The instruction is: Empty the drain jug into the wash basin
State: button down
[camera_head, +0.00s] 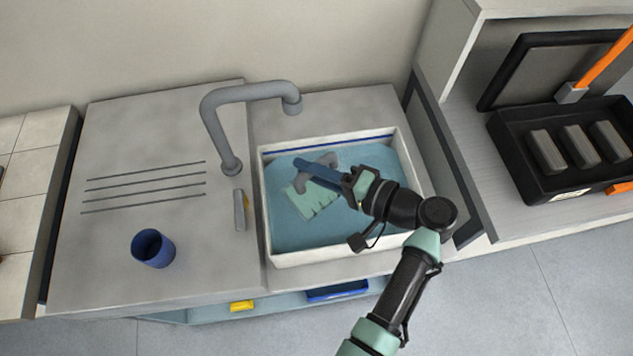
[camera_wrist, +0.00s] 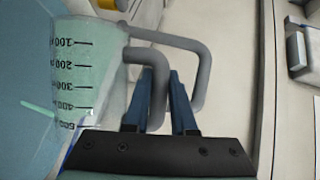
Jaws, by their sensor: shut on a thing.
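The drain jug (camera_head: 309,203) is pale green and translucent, with a grey handle (camera_head: 329,160). In the head view it appears tipped on its side over the wash basin (camera_head: 340,256), a white-rimmed tub with blue water. My gripper (camera_head: 305,166) is shut on the jug's handle. In the wrist view, its blue fingers (camera_wrist: 162,88) lie on both sides of the grey handle, and the jug wall (camera_wrist: 95,65) shows a black printed scale that reads upside down. I cannot tell whether liquid remains in the jug or whether the jug touches the water.
A grey tap (camera_head: 245,92) arches behind the basin's left side. A dark blue cup (camera_head: 153,249) stands on the ribbed draining board (camera_head: 100,240). A black case (camera_head: 505,135) with grey blocks sits on the right counter. A yellow item (camera_head: 241,306) and a blue tray (camera_head: 338,290) lie below.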

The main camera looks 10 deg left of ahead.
jog(key=shift+w+d, duration=0.1)
jog(key=shift+w+d+f+m+b, duration=0.15)
jog(key=shift+w+d+m+b, duration=0.1)
jog(key=shift+m+b, duration=0.1)
jog(key=shift+f, duration=0.1)
dwell(1.4)
jog(key=shift+w+d+f+m+y+b, duration=0.1)
jog(key=shift+w+d+m+y+b, duration=0.15)
jog(key=shift+y+b, duration=0.15)
dwell(0.7)
